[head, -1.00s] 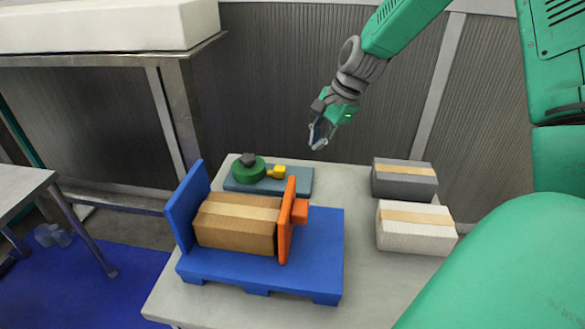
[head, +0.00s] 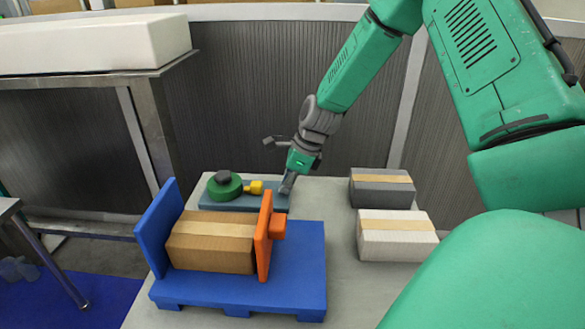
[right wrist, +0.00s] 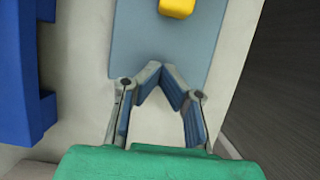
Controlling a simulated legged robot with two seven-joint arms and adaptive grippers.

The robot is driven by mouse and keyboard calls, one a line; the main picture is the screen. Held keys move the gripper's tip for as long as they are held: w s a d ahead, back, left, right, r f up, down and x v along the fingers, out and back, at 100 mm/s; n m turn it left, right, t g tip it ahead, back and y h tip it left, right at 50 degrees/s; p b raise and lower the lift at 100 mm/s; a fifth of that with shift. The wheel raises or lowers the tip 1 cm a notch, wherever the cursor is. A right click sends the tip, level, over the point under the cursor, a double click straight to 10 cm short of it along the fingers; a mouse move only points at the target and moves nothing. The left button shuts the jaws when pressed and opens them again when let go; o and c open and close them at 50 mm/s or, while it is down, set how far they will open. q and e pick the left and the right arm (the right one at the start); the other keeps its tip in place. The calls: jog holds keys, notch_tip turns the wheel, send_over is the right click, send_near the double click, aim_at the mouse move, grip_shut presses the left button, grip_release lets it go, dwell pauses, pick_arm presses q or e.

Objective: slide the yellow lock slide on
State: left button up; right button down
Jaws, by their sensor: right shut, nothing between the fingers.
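The yellow lock slide (head: 256,187) lies on a blue-grey plate (head: 270,208), just right of a green reel (head: 225,190) with a dark knob (head: 222,176) on top. I cannot tell whether the slide touches the reel. My right gripper (head: 285,190) is low at the plate's right end, a short way right of the slide. In the right wrist view, its fingertips (right wrist: 162,68) meet with nothing between them, over the plate (right wrist: 135,45). The slide (right wrist: 177,7) is partly cut off at the top, ahead of them. My left gripper is out of view.
A blue pallet-like fixture (head: 300,265) in front holds a brown box (head: 210,252) behind an orange clamp plate (head: 264,235). A grey box (head: 381,190) and a white box (head: 397,240) stand at the right. The tabletop (head: 330,200) between is clear.

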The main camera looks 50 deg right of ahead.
aim_at(253, 188)
jog(key=w+a, duration=0.2)
jog(key=shift+w+r, duration=0.1)
jog(key=shift+w, duration=0.3)
jog(key=shift+w+a, duration=0.15)
jog(key=shift+a, duration=0.15)
